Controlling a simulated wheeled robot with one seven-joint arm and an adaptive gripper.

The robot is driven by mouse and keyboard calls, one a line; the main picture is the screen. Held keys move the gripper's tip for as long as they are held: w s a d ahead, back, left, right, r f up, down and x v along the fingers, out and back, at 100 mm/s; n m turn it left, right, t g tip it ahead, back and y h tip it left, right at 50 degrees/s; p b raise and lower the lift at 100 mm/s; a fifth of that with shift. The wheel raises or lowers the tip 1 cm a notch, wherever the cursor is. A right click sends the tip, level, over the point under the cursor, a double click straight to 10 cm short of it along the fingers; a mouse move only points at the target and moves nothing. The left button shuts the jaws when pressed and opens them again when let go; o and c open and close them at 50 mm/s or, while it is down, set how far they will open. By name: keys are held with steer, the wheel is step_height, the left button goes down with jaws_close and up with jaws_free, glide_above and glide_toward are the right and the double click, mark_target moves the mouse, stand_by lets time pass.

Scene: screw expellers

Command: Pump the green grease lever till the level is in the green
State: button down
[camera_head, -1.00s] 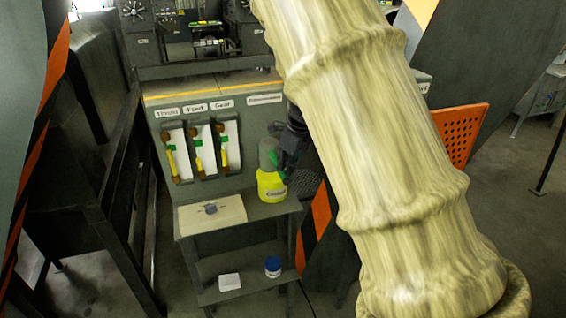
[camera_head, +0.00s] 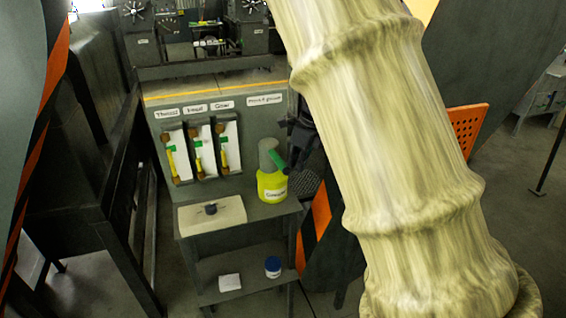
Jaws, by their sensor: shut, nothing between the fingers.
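A yellow grease pot (camera_head: 272,185) with a grey top and a label stands on the bench shelf. Its green lever (camera_head: 277,160) slants down to the right from the top. My gripper (camera_head: 293,152), dark and partly hidden behind my arm, is shut and empty just right of the lever; I cannot tell whether they touch. Three sight gauges are on the panel to the left: a left gauge (camera_head: 171,162), a middle gauge (camera_head: 198,160) and a right gauge (camera_head: 224,157). Each shows yellow and a green mark; the exact levels are too small to read.
A blue-lidded jar (camera_head: 272,266) and a white card (camera_head: 229,282) lie on the lower shelf. An orange perforated plate (camera_head: 466,130) is right of my arm. Dark machine frames stand left.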

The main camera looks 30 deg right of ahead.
steer(key=v, duration=1)
steer(key=shift+s, duration=0.1)
stand_by(0.5)
